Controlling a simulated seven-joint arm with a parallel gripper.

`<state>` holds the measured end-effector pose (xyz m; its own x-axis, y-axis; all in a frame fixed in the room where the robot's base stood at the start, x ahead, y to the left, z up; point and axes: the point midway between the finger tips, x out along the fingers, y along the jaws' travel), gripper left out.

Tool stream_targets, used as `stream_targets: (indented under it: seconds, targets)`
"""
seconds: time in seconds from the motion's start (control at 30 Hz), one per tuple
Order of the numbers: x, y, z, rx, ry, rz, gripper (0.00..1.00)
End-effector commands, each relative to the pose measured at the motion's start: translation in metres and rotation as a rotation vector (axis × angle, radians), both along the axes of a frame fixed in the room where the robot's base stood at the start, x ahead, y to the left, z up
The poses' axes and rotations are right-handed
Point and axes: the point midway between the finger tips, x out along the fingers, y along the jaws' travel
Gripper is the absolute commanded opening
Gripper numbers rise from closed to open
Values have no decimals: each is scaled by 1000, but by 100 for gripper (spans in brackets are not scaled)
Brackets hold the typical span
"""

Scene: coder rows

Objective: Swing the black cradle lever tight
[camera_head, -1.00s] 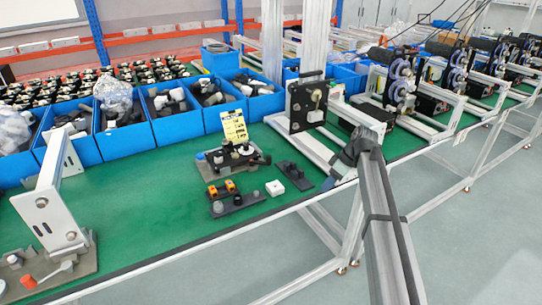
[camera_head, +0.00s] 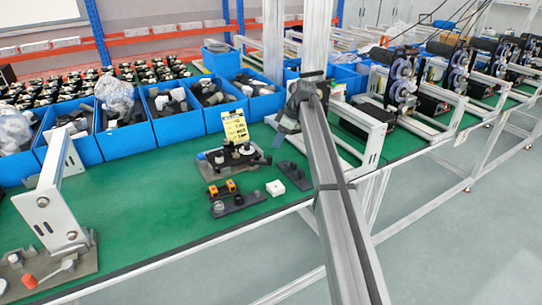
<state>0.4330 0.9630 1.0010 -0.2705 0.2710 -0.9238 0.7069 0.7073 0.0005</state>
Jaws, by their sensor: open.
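My arm reaches up from the bottom of the view, and my gripper (camera_head: 284,130) is at its far end, small and dark, above the green bench. Its fingers point down and are open, with nothing seen between them. A black fixture (camera_head: 235,160) with pale round parts and a dark bar at its right side stands on a grey plate left of and below my gripper. I cannot tell for sure which part is the cradle lever. An upright black plate with a handle is now mostly or wholly hidden behind my arm's end.
A yellow card (camera_head: 235,127) stands behind the fixture. Blue bins (camera_head: 180,128) line the back. A white stand (camera_head: 50,205) is at left. Green bench between is clear.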

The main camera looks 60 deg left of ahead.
Motion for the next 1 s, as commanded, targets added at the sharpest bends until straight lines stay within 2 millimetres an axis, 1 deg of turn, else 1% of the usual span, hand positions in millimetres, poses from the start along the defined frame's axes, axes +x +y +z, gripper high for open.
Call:
stream_targets:
  seconds: [0.03,0.3,0.5,0.7,1.0]
  targets:
    - [-3,2,-10,-2,1,1,50]
    - [-16,15,-52,-1,1,0,50]
    - [-21,21,-73,-2,0,-1,50]
    - [-24,24,-82,0,0,-1,50]
    - [-24,24,-83,0,0,-1,50]
